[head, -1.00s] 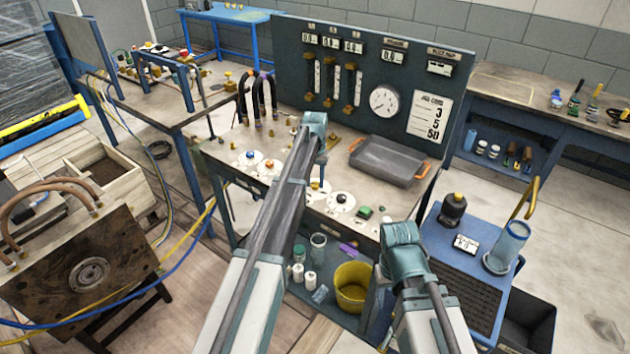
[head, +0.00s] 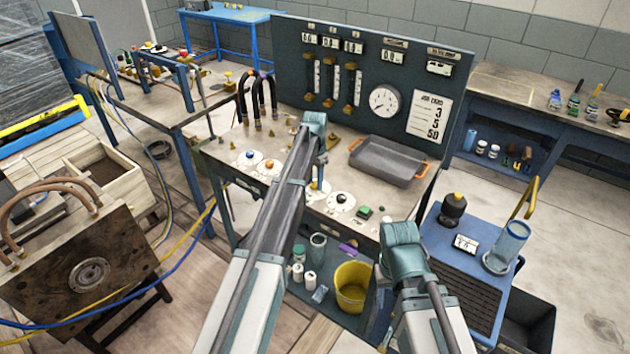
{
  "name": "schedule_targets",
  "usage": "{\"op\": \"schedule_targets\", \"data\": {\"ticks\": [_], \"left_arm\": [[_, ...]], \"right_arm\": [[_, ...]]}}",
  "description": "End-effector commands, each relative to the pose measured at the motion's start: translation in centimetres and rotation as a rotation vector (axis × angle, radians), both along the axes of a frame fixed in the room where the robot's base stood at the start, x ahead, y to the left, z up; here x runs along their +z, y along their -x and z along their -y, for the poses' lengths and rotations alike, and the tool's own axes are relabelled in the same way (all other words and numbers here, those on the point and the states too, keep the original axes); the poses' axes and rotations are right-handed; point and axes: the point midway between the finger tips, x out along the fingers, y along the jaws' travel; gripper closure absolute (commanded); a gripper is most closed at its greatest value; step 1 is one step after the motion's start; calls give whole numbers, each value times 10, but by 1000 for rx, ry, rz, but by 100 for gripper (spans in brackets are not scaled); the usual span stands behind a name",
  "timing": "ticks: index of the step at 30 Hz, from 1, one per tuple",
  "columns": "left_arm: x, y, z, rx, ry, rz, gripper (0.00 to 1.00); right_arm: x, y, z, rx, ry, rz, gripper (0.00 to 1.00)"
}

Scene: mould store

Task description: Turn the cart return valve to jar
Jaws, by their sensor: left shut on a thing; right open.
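Another white dial (head: 318,191) lies under my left gripper (head: 318,181), which points down and is shut on that valve's handle. My wrist hides most of the handle. The dial lettering is too small to read, so I cannot tell which is marked cart return or jar. My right gripper (head: 402,250) is apart from the valves, over the bench's front right; its fingers are mostly hidden.
A panel with flow tubes, displays and a round gauge (head: 384,101) stands behind. Black hoses (head: 265,92) rise at left. A blue cart (head: 470,262) stands at right, a yellow bucket (head: 352,286) below.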

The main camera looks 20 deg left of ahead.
Motion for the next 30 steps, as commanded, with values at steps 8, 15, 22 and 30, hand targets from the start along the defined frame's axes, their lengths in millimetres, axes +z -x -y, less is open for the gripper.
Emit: {"op": "schedule_targets", "data": {"ticks": [8, 15, 22, 30], "left_arm": [[0, 0, 0, -13, 0, 0, 100], [0, 0, 0, -13, 0, 0, 54], [0, 0, 0, -12, 0, 0, 29], [2, 0, 0, -11, 0, 0, 29]], "right_arm": [[0, 0, 0, 0, 0, 0, 50], [0, 0, 0, 0, 0, 0, 50], [0, 0, 0, 0, 0, 0, 50], [2, 0, 0, 0, 0, 0, 50]]}}
